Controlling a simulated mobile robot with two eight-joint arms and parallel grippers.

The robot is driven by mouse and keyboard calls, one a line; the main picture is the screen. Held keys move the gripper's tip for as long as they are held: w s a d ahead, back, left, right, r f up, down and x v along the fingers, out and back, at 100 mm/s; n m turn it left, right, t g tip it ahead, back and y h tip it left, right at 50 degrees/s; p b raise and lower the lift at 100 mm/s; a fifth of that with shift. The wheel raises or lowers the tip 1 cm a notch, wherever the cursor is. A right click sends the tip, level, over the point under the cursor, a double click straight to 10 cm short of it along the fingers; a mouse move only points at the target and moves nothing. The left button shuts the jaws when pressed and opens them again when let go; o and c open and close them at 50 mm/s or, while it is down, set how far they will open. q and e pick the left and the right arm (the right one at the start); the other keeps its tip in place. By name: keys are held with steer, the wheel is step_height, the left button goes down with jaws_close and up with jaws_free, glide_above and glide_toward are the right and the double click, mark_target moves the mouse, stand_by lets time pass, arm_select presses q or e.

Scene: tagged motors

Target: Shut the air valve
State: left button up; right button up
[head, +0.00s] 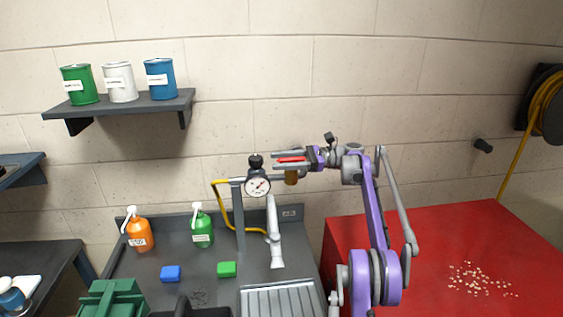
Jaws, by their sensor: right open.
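The air valve shows as a red lever (291,159) above a brass-coloured body (291,178), right of the round pressure gauge (257,186). The lever looks roughly level, lying sideways. My right gripper (276,160) reaches in from the right with its jaws open, one finger above and one below the red lever in the picture. I cannot tell whether either finger touches it. The gripper hides part of the valve and its pipe. My left gripper is not in view.
A yellow hose (219,205) and a grey post (239,220) stand beside the gauge. A red surface (460,240) lies right.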

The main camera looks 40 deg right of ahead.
jaws_close()
stand_by(0.3)
